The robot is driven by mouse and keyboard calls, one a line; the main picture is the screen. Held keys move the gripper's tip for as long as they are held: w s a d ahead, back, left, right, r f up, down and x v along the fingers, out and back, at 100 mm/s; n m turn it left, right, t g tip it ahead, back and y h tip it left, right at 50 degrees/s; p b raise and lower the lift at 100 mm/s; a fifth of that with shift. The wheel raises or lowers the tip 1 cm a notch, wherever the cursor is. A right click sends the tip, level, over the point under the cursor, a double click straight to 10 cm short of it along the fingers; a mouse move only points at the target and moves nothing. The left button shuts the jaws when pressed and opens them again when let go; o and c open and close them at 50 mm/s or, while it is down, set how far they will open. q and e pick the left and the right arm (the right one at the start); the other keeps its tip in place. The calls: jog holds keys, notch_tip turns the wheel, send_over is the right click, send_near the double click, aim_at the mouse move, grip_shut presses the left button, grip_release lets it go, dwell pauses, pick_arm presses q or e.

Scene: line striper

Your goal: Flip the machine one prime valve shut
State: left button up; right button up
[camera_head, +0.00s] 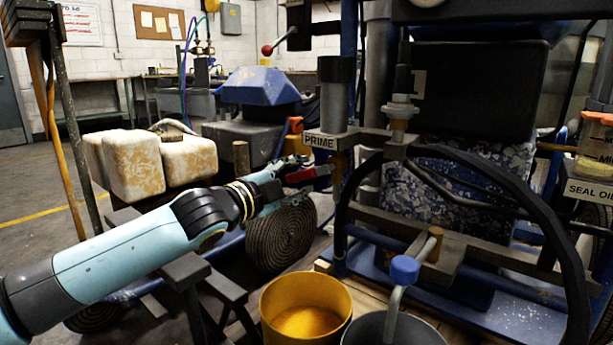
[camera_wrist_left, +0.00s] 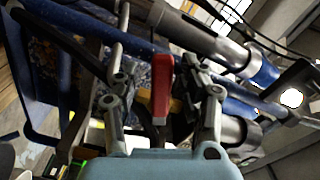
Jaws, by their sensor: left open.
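The prime valve's red lever (camera_head: 308,174) sits below the white PRIME label (camera_head: 320,141) in the head view. In the left wrist view the red lever (camera_wrist_left: 161,88) stands upright in the picture, between the two fingers. My left gripper (camera_head: 298,178) is open, with its fingers on either side of the lever; it also shows in the left wrist view (camera_wrist_left: 165,95). A gap shows between each finger and the lever, so the gripper is around it and not closed on it. The valve body behind the lever is partly hidden. My right gripper is not in view.
A yellow bucket (camera_head: 306,305) and a dark pail (camera_head: 393,332) stand in front of the machine. A curved black bar (camera_head: 575,235) and the blue frame stand to the right. Open floor lies at far left.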

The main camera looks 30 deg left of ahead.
pick_arm(q)
jog(key=shift+w, duration=0.1)
jog(key=shift+r, duration=0.1)
jog(key=shift+c, duration=0.4)
grip_shut()
